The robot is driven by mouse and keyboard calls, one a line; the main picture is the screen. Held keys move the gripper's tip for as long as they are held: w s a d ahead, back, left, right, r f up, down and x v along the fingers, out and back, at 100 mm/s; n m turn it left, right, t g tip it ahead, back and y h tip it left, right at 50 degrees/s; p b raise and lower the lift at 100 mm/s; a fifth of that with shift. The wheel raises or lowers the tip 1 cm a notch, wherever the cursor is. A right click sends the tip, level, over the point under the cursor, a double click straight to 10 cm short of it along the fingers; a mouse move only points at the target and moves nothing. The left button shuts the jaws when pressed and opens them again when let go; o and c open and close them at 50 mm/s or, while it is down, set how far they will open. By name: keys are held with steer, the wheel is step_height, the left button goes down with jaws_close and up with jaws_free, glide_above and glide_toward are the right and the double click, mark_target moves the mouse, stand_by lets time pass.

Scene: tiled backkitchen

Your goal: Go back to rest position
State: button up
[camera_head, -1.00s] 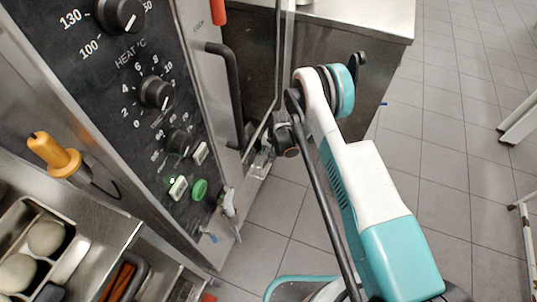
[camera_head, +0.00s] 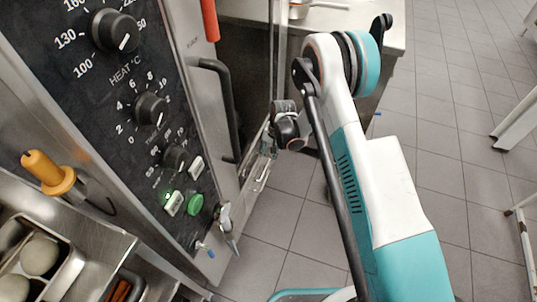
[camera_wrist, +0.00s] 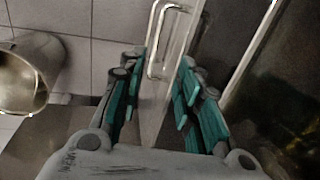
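My gripper (camera_wrist: 160,98) is open in the wrist view. Its two teal-padded fingers stand apart, with nothing seen held between them. Behind the gap is a pale upright panel with a bar handle (camera_wrist: 170,22); I cannot tell whether a finger touches the panel. In the head view my arm is bent, with its wrist beside the oven front. The gripper is small and partly hidden there, low near the oven's edge, so its fingers are hard to make out.
The oven control panel (camera_head: 88,72) and its black door handle (camera_head: 218,105) are close on the left. A steel counter (camera_head: 345,18) stands behind my arm. A round metal vessel (camera_wrist: 28,75) is at the left in the wrist view.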

stand_by(0.4)
steer(key=s+d+r+n+t, duration=0.1)
steer(key=s+d+r, duration=0.15)
steer(key=r, duration=0.85)
steer(key=s+d+r+t, duration=0.15)
steer(key=d+r, duration=0.25)
steer(key=r, duration=0.7)
steer(key=s+d+r+n+t, duration=0.15)
steer(key=d+r, duration=0.25)
steer(key=r, duration=0.8)
steer(key=s+d+r+h, duration=0.1)
steer(key=s+d+r, duration=0.4)
steer(key=s+r, duration=0.55)
steer(key=s+d+t, duration=0.1)
steer(key=s+d, duration=0.1)
steer(key=s, duration=0.5)
steer(key=s+d+f+n+t+h, duration=0.1)
steer(key=s+d, duration=0.1)
steer(key=s, duration=0.6)
steer(key=shift+d, duration=0.35)
steer(key=shift+s, duration=0.1)
